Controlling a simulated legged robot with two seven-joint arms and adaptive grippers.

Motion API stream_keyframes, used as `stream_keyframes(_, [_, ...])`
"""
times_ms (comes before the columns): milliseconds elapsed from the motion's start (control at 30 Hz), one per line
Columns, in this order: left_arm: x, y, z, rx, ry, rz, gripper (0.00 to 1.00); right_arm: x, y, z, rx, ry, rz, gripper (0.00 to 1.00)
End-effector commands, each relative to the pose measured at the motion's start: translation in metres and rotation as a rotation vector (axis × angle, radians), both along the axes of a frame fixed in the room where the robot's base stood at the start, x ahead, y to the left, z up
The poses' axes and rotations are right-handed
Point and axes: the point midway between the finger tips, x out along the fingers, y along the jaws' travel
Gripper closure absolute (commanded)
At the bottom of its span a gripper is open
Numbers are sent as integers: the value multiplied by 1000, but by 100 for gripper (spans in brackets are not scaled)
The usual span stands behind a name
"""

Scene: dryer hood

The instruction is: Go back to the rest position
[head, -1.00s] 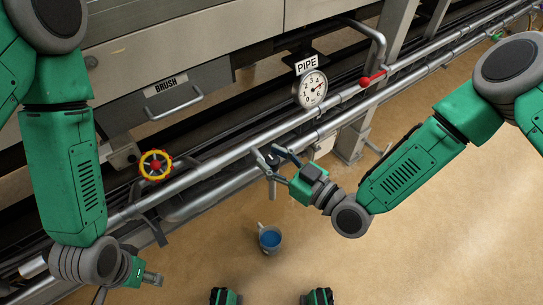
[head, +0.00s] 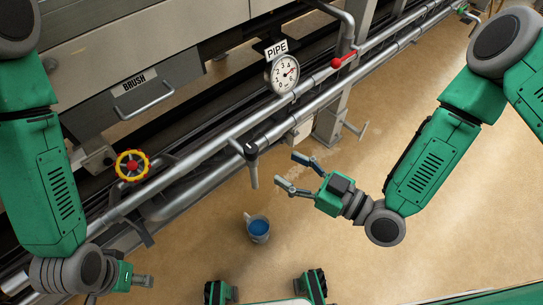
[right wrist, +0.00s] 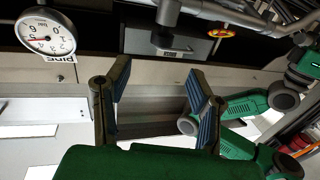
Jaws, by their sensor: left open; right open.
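My right gripper (head: 288,172) is open and empty in the head view, above the tan floor. It is apart from a grey lever (head: 252,168) on the lower pipe, which is to its left. In the right wrist view the two fingers of this gripper (right wrist: 157,82) are spread with nothing between them. My left gripper (head: 142,281) is open at the lower left of the head view, below the pipes. Its fingers are small there, and nothing shows in them.
Pipes (head: 213,152) run diagonally beside the machine. A PIPE gauge (head: 284,73), red-handled valve (head: 342,60), yellow-rimmed handwheel (head: 132,166) and BRUSH drawer (head: 141,94) are along it. A mug (head: 258,229) with blue contents stands on the floor. Floor at right is clear.

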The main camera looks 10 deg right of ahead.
Motion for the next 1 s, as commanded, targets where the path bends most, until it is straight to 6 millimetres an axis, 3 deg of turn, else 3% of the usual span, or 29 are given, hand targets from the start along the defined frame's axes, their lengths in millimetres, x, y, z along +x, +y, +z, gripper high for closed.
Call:
stream_keyframes(200, [0,0,0,0,0,0,51,-9,-10,0,1,1,0,51])
stream_keyframes(767, [2,0,1,0,2,0,51,-10,-10,-2,-11,22,2,51])
stream_keyframes(900, [2,0,13,0,3,0,51,-25,-12,-24,-125,239,15,51])
stream_keyframes(1000, [2,0,28,0,3,0,51,-52,-32,-53,-282,532,-21,51])
